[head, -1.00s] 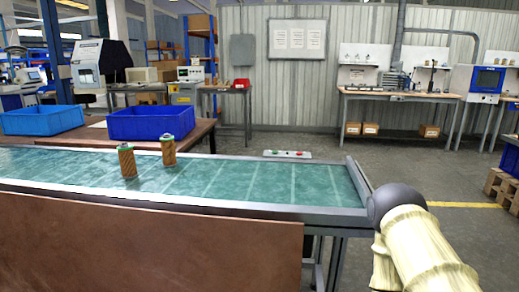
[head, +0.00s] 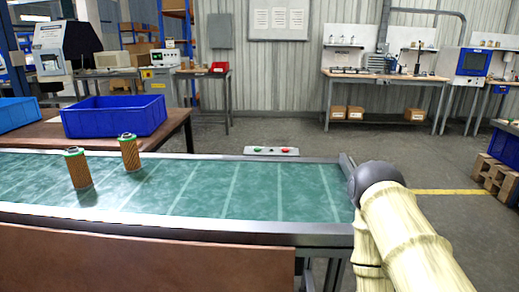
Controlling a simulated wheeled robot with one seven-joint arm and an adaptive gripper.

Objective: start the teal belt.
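The teal belt (head: 225,192) runs across the front of the head view inside a grey metal frame. Two brown filter cartridges with green rims stand upright on it at the left, a nearer one (head: 78,170) and a farther one (head: 130,153). A grey control box (head: 271,151) sits at the belt's far edge, with a green button (head: 258,149) on its left and a red button (head: 289,150) on its right. My arm shows at the lower right, by the belt's right end. My gripper is not in view.
A dark blue bin (head: 115,117) and a lighter blue bin (head: 18,122) stand on a brown table behind the belt. A brown panel (head: 140,262) lies in front of the belt. Open floor lies behind the control box, up to the workbench (head: 385,77).

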